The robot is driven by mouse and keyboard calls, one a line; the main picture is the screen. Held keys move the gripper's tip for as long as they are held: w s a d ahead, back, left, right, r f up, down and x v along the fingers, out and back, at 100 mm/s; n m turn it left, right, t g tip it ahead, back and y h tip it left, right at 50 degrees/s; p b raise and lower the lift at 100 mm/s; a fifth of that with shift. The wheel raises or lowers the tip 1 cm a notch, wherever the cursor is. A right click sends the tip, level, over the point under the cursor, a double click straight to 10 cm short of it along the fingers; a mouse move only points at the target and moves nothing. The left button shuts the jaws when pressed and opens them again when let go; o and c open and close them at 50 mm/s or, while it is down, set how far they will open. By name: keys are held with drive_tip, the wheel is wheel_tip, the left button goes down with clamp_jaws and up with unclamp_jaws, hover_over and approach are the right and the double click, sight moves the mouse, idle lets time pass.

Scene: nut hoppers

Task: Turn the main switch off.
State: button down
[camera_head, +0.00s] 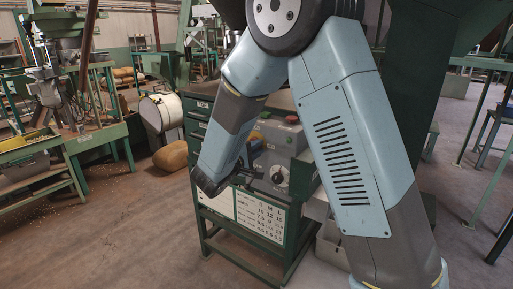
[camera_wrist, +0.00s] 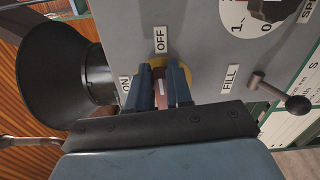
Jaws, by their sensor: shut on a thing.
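The main switch (camera_wrist: 162,88) shows in the wrist view as a red-brown handle on a yellow disc on a grey panel (camera_wrist: 205,50). An OFF label (camera_wrist: 160,39) is above it and an ON label (camera_wrist: 125,84) is to its left. My gripper (camera_wrist: 164,72) has its two blue fingers on either side of the handle and is shut on it. The handle looks roughly in line with OFF, but the fingers hide part of it. In the head view my gripper (camera_head: 241,178) is at the front of the grey control box (camera_head: 267,156); the switch is hidden there.
In the wrist view a black funnel-like part (camera_wrist: 65,70) is left of the switch. A ball-ended lever (camera_wrist: 280,94) by the FILL label (camera_wrist: 230,78) and a black dial (camera_wrist: 270,8) are to the right. A printed chart (camera_head: 262,214) hangs below the box.

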drive_tip(key=shift+s+f+m, duration=0.1)
drive_tip(key=shift+f+m, duration=0.25)
drive_tip(key=shift+m, duration=0.25)
drive_tip(key=shift+f, duration=0.1)
drive_tip(key=c, duration=1)
unclamp_jaws()
drive_tip(key=shift+c, duration=0.2)
drive_tip(key=v, duration=1.3)
drive_tip(key=shift+s+a, duration=0.2)
drive_tip(key=shift+s, duration=0.1)
